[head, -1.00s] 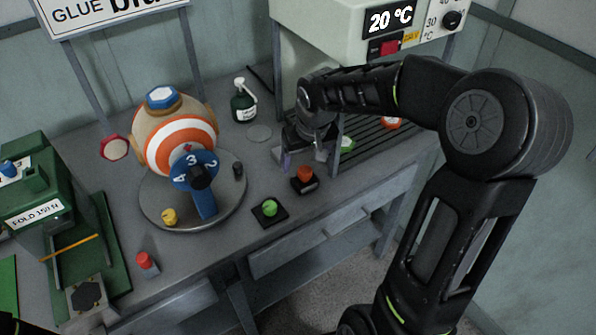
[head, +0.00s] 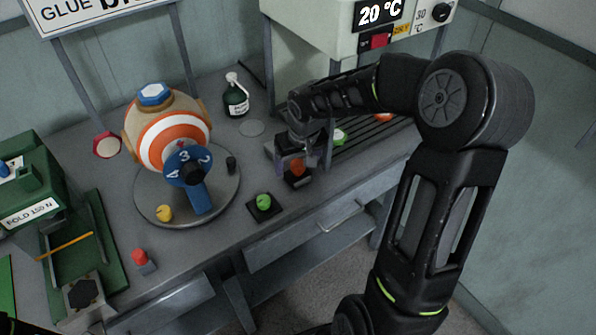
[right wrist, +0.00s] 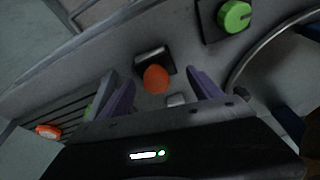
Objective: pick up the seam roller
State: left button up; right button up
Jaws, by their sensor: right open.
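An orange-headed piece (head: 297,167) stands at a small black block near the bench's front edge, and it also shows in the right wrist view (right wrist: 156,79). It may be the seam roller; I cannot tell for sure from its shape. My right gripper (head: 299,155) is over it and partly hides it in the head view. In the right wrist view the open purple fingers (right wrist: 163,88) lie to either side of the orange head, with nothing gripped. I cannot tell whether they touch it. My left gripper is not in view.
A green knob (head: 264,201) on a black plate is close to the left. A turntable (head: 228,196) carries a striped ball. A slotted rack (head: 368,137) lies right of the gripper. A dark bottle (head: 236,98) stands behind. A red-topped piece (head: 140,258) is front left.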

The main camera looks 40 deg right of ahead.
aim_at(296, 169)
jog(key=x, duration=0.3)
jog(key=shift+f, duration=0.25)
jog(key=shift+c, duration=0.4)
grip_shut()
notch_tip(296, 169, up, 10)
jog(key=shift+r, duration=0.1)
dwell(0.9)
jog(key=shift+s, duration=0.1)
dwell(0.8)
